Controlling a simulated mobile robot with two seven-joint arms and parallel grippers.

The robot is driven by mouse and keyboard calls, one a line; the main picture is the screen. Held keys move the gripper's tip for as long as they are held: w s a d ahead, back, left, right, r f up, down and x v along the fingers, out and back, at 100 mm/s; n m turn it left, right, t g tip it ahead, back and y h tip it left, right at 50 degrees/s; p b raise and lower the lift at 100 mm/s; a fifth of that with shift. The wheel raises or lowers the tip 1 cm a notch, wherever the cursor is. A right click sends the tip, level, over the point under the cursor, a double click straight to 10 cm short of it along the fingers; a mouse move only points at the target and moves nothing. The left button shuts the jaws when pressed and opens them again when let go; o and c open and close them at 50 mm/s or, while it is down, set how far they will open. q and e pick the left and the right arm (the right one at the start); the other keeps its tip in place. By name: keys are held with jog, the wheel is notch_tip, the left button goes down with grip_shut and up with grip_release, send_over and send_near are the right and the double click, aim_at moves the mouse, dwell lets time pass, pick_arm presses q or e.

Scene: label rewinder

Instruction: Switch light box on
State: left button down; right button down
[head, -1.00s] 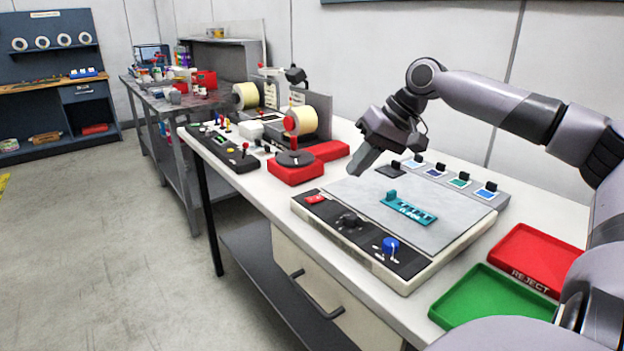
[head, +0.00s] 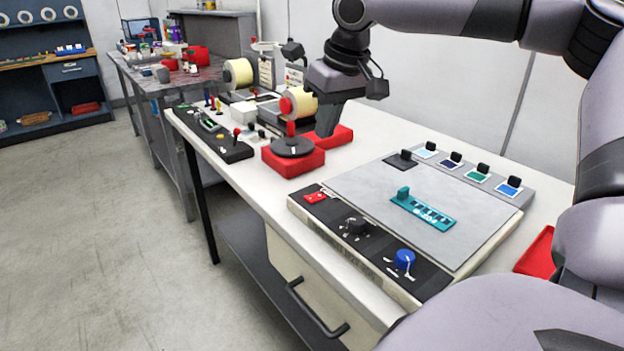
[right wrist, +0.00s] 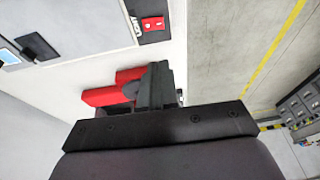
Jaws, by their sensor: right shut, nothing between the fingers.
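The light box (head: 360,181) lies on the white table, with a pale flat top and a black control strip along its front. A red rocker switch (head: 315,197) sits at the strip's left end; it also shows in the right wrist view (right wrist: 152,24). A black knob (head: 355,224) and a blue knob (head: 404,260) are farther along the strip. My right gripper (head: 325,134) is shut and empty, pointing down behind the switch, apart from it and in front of the red blocks in the picture. In the right wrist view, its closed fingers (right wrist: 157,86) partly hide the red blocks. My left gripper is not in view.
A teal gauge (head: 424,210) lies on the light box. Several colour cards with black clips line its back edge. A red-based turntable (head: 293,156) and label rolls (head: 297,103) stand left. A red tray (head: 538,254) is at the right, partly hidden by my arm.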

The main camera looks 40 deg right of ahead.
dwell(0.3)
send_over(309, 197)
jog(key=s, duration=0.1)
notch_tip(309, 197, down, 12)
jog(key=shift+r+b, duration=0.1)
jog(key=shift+b, duration=0.3)
jog(key=shift+f, duration=0.85)
